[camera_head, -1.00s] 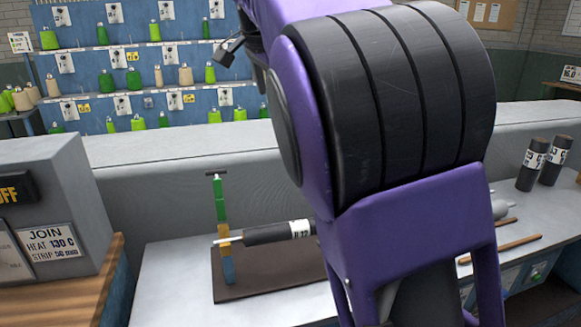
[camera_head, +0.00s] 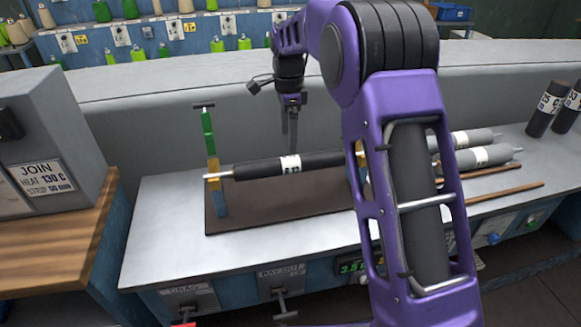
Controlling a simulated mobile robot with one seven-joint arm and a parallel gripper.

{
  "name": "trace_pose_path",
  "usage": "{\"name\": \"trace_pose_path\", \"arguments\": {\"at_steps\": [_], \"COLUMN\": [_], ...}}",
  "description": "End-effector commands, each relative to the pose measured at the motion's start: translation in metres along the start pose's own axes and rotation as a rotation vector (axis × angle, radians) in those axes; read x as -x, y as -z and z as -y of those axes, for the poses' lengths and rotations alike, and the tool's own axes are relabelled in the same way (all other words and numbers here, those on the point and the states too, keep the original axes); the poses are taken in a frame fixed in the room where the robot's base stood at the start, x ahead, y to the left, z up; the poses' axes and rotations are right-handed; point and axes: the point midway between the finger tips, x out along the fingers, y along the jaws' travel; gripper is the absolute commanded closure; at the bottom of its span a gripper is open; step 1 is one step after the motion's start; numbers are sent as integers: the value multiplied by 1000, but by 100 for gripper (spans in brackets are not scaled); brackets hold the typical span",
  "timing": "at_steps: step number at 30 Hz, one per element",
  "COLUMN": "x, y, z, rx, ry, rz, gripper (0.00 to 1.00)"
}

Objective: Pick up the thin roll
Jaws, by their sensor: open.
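A thin black roll (camera_head: 262,167) with a white label and a pale shaft end lies level across a stand on the worktable. The stand's left post (camera_head: 209,145) is green, yellow and blue; its right post is mostly hidden by my arm. My gripper (camera_head: 292,142) points down just above or behind the roll's label. It is open and seen edge-on, with nothing visible in it. I cannot tell whether its fingers straddle the roll. Two thicker grey rolls (camera_head: 484,156) lie to the right, partly behind my arm.
A brown mat (camera_head: 270,205) lies under the stand. Two black rolls (camera_head: 547,108) stand upright at the far right. Wooden sticks (camera_head: 505,193) lie on the right of the table. A grey JOIN machine (camera_head: 50,150) stands at left. A raised grey ledge (camera_head: 150,110) runs behind.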

Motion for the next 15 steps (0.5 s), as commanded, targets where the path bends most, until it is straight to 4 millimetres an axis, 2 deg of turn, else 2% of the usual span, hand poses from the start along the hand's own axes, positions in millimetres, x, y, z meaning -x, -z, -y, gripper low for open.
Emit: {"name": "trace_pose_path", "arguments": {"at_steps": [1, 3, 11, 15], "x": [-12, -22, -40, -61], "y": [0, 0, 1, 2], "z": [-1, 0, -1, -6], "rx": [0, 0, 0, -1], "ry": [-3, -2, 0, -3], "rz": [1, 0, -1, 0], "gripper": [7, 7, 7, 7]}}
